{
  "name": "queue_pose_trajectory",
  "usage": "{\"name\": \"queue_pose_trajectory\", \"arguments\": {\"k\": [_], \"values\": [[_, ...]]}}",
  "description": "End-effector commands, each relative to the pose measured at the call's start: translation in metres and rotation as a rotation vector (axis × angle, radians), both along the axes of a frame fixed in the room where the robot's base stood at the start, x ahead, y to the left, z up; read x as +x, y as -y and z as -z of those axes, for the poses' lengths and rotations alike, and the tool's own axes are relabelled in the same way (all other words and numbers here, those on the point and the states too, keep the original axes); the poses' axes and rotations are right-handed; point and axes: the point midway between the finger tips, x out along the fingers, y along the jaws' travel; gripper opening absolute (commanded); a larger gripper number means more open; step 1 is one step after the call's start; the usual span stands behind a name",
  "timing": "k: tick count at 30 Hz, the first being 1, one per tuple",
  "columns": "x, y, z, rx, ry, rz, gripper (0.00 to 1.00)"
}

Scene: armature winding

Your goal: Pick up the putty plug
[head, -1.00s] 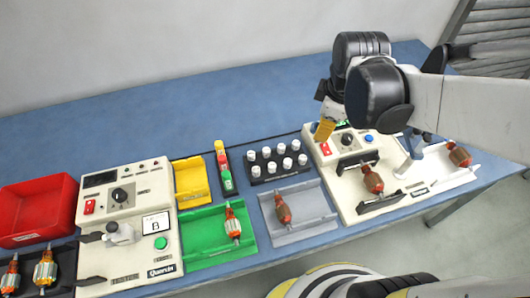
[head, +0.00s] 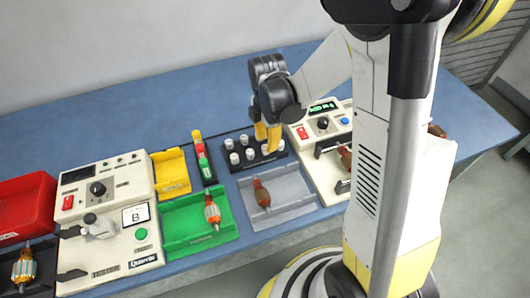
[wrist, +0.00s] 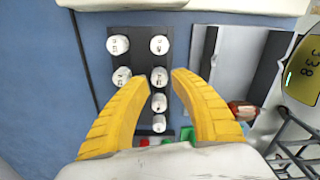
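Several small white cylinders with dark markings stand in a black rack (head: 231,149). The markings are too small for me to tell which one is the putty plug. My gripper (head: 267,138) is over the right part of the rack and hides some cylinders in the head view. In the wrist view my gripper (wrist: 158,78) is open, its yellow fingers apart. A white cylinder (wrist: 159,77) shows between the fingertips, with another one (wrist: 121,77) just left of them. Two more cylinders stand beyond the fingertips. I see no contact with any of them.
A grey tray (head: 300,205) with an armature is in front of the rack. A green tray (head: 175,232), a yellow tray (head: 170,178) and a red-green-yellow piece (head: 202,160) are to the left. A white machine (head: 325,122) stands close on the right. Blue table is clear behind the rack.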

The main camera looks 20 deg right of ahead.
Motion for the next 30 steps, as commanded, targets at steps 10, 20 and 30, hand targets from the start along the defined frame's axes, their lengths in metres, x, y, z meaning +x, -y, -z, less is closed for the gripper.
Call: {"name": "queue_pose_trajectory", "arguments": {"k": [10,20,30], "values": [[0.001,-0.003,0.046,0.0,0.001,0.0,0.28],[0.001,-0.003,0.044,0.0,0.0,0.001,0.01],[0.001,-0.003,0.042,0.0,0.001,0.001,0.01]]}}
